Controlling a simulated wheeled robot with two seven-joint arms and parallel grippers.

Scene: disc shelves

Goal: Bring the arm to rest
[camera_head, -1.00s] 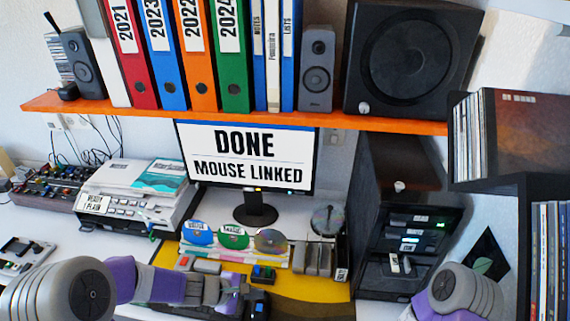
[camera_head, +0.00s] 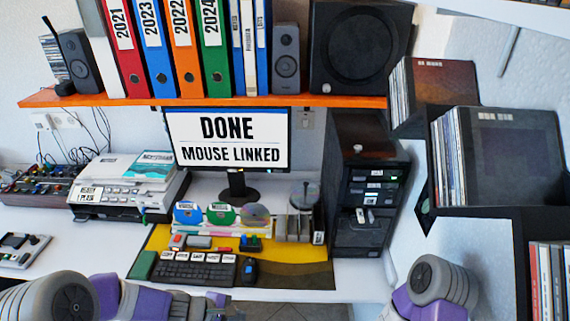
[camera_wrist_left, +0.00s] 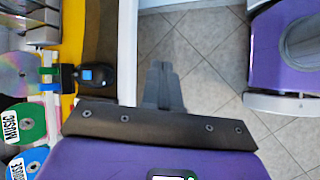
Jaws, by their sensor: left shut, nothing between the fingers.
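My left arm comes in low from the left in the head view, purple and grey, in front of the desk's front edge. My left gripper (camera_head: 214,302) is at the bottom of that view, nearer than the black keyboard (camera_head: 192,271). In the left wrist view the grey fingers (camera_wrist_left: 162,85) are together and empty, over the tiled floor (camera_wrist_left: 205,75) beside the desk edge. Part of my right arm shows at the lower right of the head view; its gripper is out of view.
A black mouse (camera_head: 249,271) lies right of the keyboard on the yellow mat (camera_head: 290,262). The monitor (camera_head: 228,139) reads "DONE MOUSE LINKED". Discs, a printer (camera_head: 130,184) and a black tower (camera_head: 368,190) stand behind. A record shelf is at the right.

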